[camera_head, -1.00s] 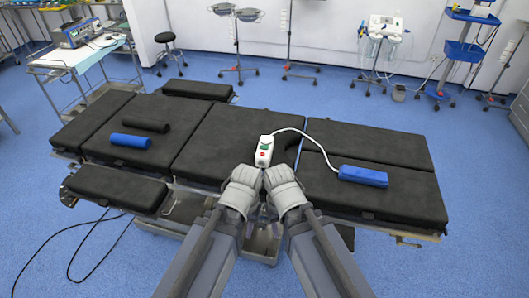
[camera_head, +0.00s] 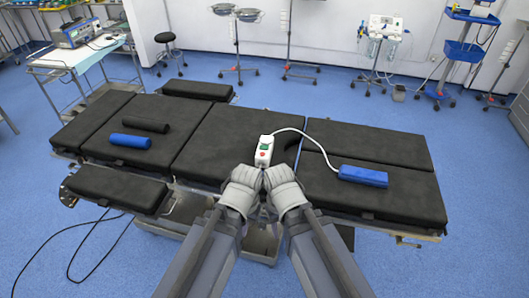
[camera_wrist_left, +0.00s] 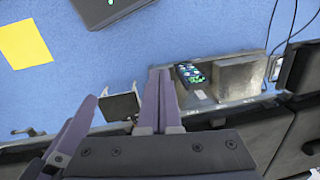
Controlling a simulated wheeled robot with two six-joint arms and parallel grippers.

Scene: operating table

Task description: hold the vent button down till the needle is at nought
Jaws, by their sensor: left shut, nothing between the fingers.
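The needle is too small to read. My left gripper (camera_head: 256,168) is shut and empty, just in front of the box's near end; in the left wrist view its fingers (camera_wrist_left: 160,100) are together. My right gripper (camera_head: 268,171) is close beside it, its jaws hidden by its wrist. I cannot tell whether either touches the box.
The black operating table (camera_head: 225,145) spans the middle. A dark roll and a blue roll (camera_head: 130,141) lie on its left. A trolley (camera_head: 75,58) stands back left, a stool (camera_head: 167,42) behind. Dark cables (camera_head: 85,235) lie on the floor at left.

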